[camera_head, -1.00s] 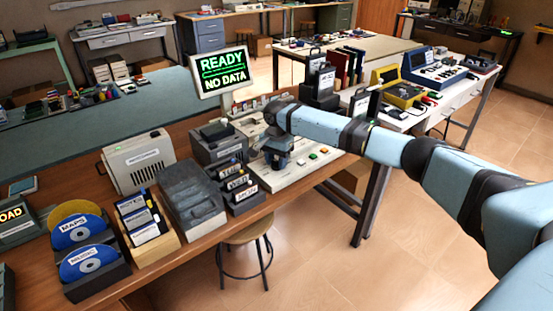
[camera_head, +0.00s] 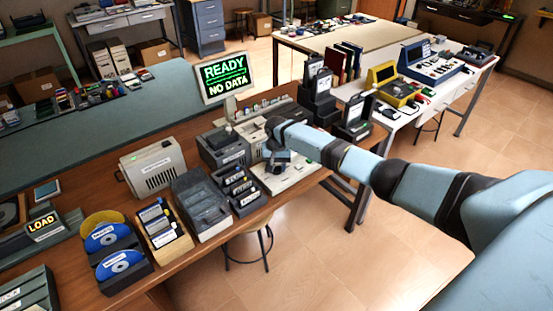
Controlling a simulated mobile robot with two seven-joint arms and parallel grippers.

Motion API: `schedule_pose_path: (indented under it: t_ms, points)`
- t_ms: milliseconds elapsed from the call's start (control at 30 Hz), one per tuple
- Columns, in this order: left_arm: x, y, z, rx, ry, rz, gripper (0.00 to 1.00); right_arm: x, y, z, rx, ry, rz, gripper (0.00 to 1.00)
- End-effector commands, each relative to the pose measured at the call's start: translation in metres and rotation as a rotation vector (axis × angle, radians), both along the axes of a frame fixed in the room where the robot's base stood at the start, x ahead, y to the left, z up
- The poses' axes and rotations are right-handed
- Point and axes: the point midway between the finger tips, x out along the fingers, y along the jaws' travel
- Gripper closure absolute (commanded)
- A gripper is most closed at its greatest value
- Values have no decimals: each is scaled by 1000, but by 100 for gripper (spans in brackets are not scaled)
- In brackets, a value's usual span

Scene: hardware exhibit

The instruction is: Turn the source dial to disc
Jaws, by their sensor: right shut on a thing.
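The cream control panel (camera_head: 297,172) lies on the wooden bench, with small buttons to the right of my gripper. My right gripper (camera_head: 277,168) points down onto the panel and is shut at its surface. The source dial is hidden under the gripper, and its pointer and labels cannot be read. The screen (camera_head: 226,78) behind the panel reads "READY" and "NO DATA" in green. My left gripper is not in view.
Left of the panel stand a black rack of labelled cartridges (camera_head: 240,187), a dark grey case (camera_head: 200,204), a wooden holder of disks (camera_head: 163,230) and blue discs in black stands (camera_head: 120,262). Black cases (camera_head: 318,95) stand behind my right arm.

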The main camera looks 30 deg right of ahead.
Motion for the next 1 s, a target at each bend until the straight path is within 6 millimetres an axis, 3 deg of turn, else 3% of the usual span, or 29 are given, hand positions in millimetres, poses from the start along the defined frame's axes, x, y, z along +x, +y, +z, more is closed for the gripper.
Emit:
schedule_pose_path:
  t_ms: [600, 1000]
  points:
    - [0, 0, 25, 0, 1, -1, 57, 0, -1, 1, 2, -1, 572, 85]
    - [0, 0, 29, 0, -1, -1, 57, 0, -1, 0, 1, -1, 821, 85]
